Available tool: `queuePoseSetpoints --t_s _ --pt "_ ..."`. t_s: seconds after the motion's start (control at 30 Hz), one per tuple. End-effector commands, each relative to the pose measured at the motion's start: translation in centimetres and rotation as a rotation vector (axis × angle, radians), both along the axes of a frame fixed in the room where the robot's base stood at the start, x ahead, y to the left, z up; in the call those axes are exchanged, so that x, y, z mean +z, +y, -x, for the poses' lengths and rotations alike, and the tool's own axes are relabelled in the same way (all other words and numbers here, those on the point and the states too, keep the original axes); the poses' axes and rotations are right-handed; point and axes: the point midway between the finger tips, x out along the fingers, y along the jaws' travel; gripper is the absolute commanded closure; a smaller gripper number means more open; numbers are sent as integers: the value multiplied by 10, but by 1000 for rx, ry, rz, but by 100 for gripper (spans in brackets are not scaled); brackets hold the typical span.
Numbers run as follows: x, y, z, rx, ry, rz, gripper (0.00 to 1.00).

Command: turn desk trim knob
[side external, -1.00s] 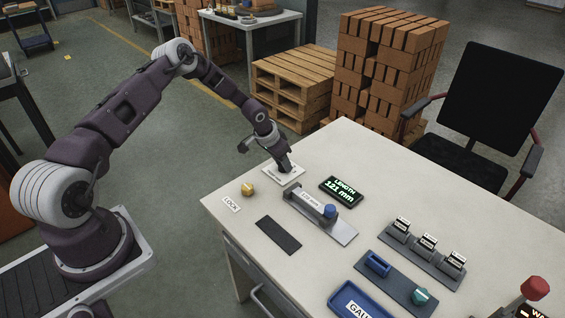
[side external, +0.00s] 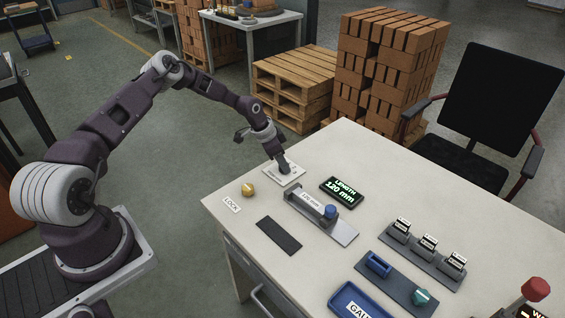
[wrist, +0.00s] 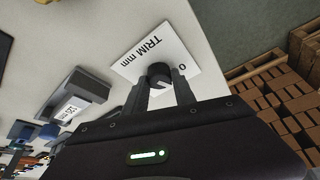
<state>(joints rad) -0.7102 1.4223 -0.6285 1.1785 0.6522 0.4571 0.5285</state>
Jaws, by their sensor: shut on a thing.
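The trim knob (wrist: 158,72) is a dark round knob on a white plate marked "TRIM mm" (wrist: 152,47). The plate also shows in the side external view (side external: 290,178), near the desk's far left corner. My gripper (wrist: 160,84) is shut on the trim knob, with one finger on each side of it. In the side external view my gripper (side external: 283,167) points down at the plate and hides the knob. The green display (side external: 342,189) reads "LENGTH 120 mm".
A gauge block with a blue knob (side external: 329,211) stands on the desk (side external: 365,153), nearer the camera than the plate. A yellow knob (side external: 248,189) sits by a "LOCK" label. Brick stacks (side external: 388,75) and a black chair (side external: 495,110) stand behind the desk.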

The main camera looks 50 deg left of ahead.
Motion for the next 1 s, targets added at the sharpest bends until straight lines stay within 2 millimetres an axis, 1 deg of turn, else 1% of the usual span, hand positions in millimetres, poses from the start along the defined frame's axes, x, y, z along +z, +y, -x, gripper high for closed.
queuePoseSetpoints --t_s 0.2,0.23,0.3,0.33,0.57,0.67,0.9,1.0 --pt "0 1 1 0 3 -1 100" --pt "0 1 1 0 2 -1 63" --pt "0 0 1 0 2 -1 49" --pt "0 0 1 0 2 -1 47" --pt "0 0 0 1 1 -1 47" --pt "5 1 2 0 1 -1 47" --pt "49 10 19 1 0 -3 47" --pt "61 11 23 1 0 -2 47"
